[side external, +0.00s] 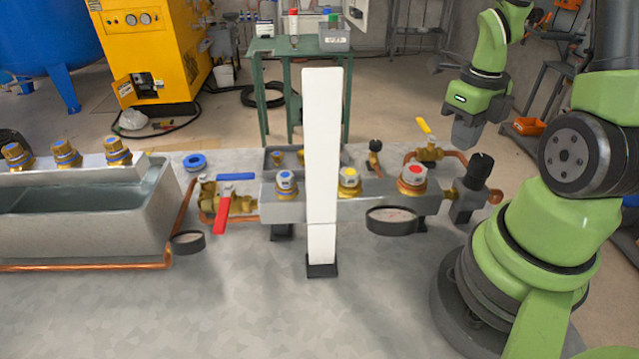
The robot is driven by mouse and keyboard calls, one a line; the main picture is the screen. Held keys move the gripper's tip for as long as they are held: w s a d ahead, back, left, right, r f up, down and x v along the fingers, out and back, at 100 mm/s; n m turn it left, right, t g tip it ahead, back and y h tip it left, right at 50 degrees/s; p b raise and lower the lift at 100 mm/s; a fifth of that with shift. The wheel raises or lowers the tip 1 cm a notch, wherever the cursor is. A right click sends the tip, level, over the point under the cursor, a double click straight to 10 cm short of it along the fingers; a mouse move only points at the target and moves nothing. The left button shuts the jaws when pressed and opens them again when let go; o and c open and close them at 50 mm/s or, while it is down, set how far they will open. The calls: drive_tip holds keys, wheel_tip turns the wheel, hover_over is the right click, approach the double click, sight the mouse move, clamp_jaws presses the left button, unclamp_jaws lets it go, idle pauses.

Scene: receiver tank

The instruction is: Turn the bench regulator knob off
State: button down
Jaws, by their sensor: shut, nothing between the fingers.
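The bench regulator (467,205) stands at the right end of the grey manifold block, joined to copper pipe. Its black knob (480,168) sits upright on top; its setting cannot be read from here. My gripper (464,141) points down, shut and empty. In the picture it is just above and slightly left of the knob. I see no clear contact, and the depth between them is hard to tell.
A yellow-handled valve (427,142) stands close to my gripper. The manifold (387,206) carries blue, yellow and red-capped fittings and a round gauge (391,221). A tall white post (321,150) hides part of it. A red-handled valve (223,208) and water trough (150,228) are left.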

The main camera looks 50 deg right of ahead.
wheel_tip(320, 180, up, 5)
drive_tip(key=shift+f, duration=0.1)
idle(0.3)
